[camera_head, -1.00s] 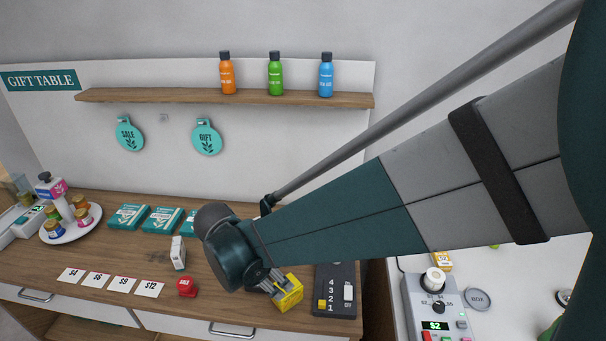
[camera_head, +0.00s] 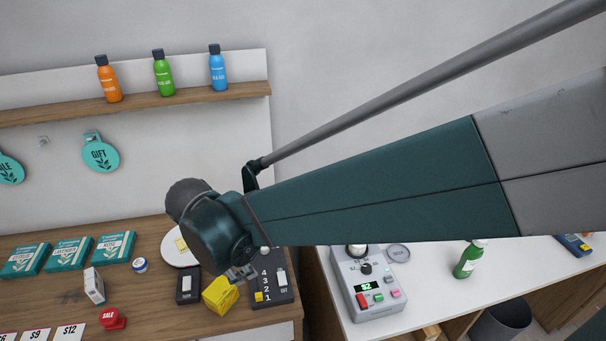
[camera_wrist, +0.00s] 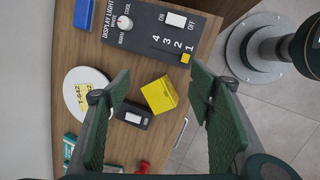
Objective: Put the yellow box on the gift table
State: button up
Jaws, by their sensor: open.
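The yellow box (camera_head: 220,295) sits on the brown wooden gift table (camera_head: 140,290), beside the dark control panel, and looks slightly turned. In the wrist view the yellow box (camera_wrist: 158,94) lies beyond and between the two spread fingers. My gripper (camera_wrist: 158,78) is open, with a green-padded finger on each side of the view and nothing held between them. In the head view my gripper (camera_head: 243,272) is just above and to the right of the box, partly hidden by my own wrist.
A dark panel (camera_head: 272,291) with a switch stands right of the box. A small black device (camera_head: 187,286) and a white round plate (camera_head: 178,247) are close by on the left. Teal boxes (camera_head: 70,253) and a red SALE piece (camera_head: 112,318) lie further left.

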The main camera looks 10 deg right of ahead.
jog(key=s+d+r+m+t, duration=0.1)
jog(key=s+d+r+m, duration=0.2)
jog(key=d+m, duration=0.4)
jog(key=s+d+r+m+t+y, duration=0.1)
jog(key=s+d+r+m, duration=0.2)
jog(key=d+m, duration=0.4)
jog(key=s+d+r+m+t, duration=0.1)
jog(key=s+d+r+m, duration=0.2)
jog(key=d, duration=0.9)
jog(key=shift+s+m+t+y, duration=0.4)
jog(key=shift+s+m, duration=0.25)
jog(key=shift+m, duration=1.25)
